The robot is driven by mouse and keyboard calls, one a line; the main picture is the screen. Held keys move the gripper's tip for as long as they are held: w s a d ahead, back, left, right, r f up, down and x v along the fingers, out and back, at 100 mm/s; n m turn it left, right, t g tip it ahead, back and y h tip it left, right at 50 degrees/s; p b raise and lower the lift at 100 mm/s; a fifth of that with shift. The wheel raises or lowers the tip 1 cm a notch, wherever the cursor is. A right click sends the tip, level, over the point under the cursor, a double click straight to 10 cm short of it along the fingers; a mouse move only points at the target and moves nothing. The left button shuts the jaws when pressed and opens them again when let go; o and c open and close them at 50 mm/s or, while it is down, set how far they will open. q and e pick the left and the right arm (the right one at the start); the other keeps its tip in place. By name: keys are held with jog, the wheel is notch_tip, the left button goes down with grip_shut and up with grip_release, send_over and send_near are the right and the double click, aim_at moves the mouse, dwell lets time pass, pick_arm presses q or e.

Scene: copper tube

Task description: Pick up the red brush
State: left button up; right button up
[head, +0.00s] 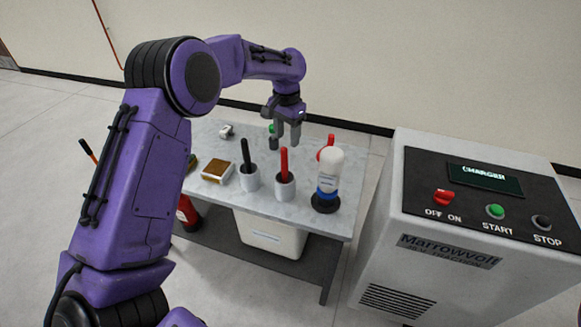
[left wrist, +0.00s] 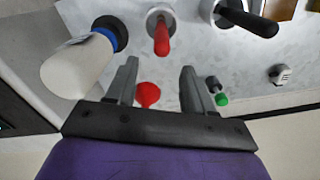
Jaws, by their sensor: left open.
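A brush with a red handle (head: 284,161) stands handle up in a white cup (head: 285,188) on the marble-topped table. The red handle also shows in the left wrist view (left wrist: 162,38), beyond my fingertips. My left gripper (head: 285,139) is open and empty above the back of the table, behind the red brush and apart from it. Its two fingers (left wrist: 158,72) point towards the cups in the left wrist view. The brush's lower end is hidden in the cup. My right gripper is not in view.
A black-handled tool (head: 246,153) stands in another cup to the left. A white bottle (head: 330,165) stands close on the right, with a red item (left wrist: 148,95) near it. A green-ended item (left wrist: 221,98) lies behind. A charger cabinet (head: 460,225) stands right of the table.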

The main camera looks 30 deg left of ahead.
aim_at(283, 148)
pick_arm(q)
jog(key=f, duration=0.1)
jog(key=s+f, duration=0.1)
jog(key=s+f+p, duration=0.1)
jog(key=f, duration=0.1)
jog(key=shift+f, duration=0.1)
jog(key=f, duration=0.3)
jog(key=f+p, duration=0.1)
jog(key=f, duration=0.1)
jog(key=shift+w+a+f, duration=0.1)
jog(key=shift+w, duration=0.3)
jog(key=shift+s, duration=0.25)
grip_shut()
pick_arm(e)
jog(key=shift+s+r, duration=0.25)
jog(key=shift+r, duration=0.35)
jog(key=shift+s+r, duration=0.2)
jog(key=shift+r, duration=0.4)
